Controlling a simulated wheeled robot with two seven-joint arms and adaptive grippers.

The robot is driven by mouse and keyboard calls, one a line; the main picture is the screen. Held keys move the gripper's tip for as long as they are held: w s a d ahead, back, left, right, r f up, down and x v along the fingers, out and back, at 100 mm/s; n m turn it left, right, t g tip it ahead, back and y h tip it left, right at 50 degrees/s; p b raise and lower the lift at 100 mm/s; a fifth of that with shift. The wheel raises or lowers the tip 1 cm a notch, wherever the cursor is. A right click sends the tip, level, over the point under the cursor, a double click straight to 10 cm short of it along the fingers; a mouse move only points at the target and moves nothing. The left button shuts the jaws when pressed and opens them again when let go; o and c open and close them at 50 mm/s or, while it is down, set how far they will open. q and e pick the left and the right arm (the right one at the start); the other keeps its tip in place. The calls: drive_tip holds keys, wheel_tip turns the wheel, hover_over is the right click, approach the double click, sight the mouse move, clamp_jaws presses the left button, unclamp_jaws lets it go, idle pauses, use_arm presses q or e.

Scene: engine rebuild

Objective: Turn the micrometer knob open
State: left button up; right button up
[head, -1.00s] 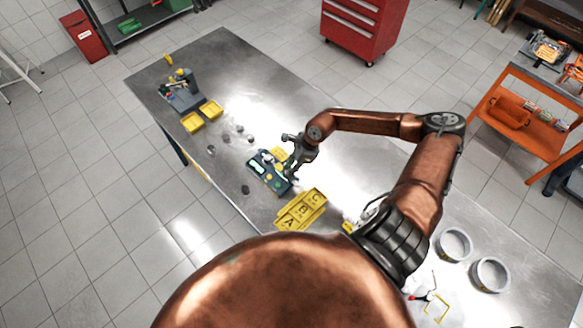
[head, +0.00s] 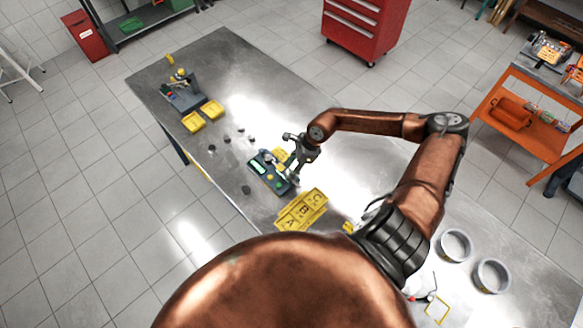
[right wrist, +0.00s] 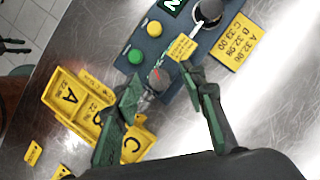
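The dark blue-grey gauge box (head: 258,174) lies on the metal table and also shows in the right wrist view (right wrist: 150,48). It has a lit display (right wrist: 174,4), a green button (right wrist: 136,56), a yellow button (right wrist: 154,28) and a black knob with a white pointer (right wrist: 208,12). A small grey knob with a red mark (right wrist: 157,78) is at its near end. My right gripper (right wrist: 162,80) is at this small knob, its fingers apart on either side; finger contact is unclear. In the head view the right gripper (head: 292,172) partly hides the box. My left gripper is not clearly seen.
Yellow trays lettered A, B and C (head: 301,210) lie close to the box. A yellow card with numbers (right wrist: 238,44) lies beside it. Several small dark parts, two yellow bins (head: 193,122) and two grey rings (head: 455,245) are also on the table.

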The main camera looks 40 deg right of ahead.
drive_tip(key=v, duration=1.1)
drive_tip(key=shift+r, duration=0.4)
drive_tip(key=shift+f, duration=0.15)
drive_tip(key=x, duration=1.1)
drive_tip(key=shift+f, duration=0.4)
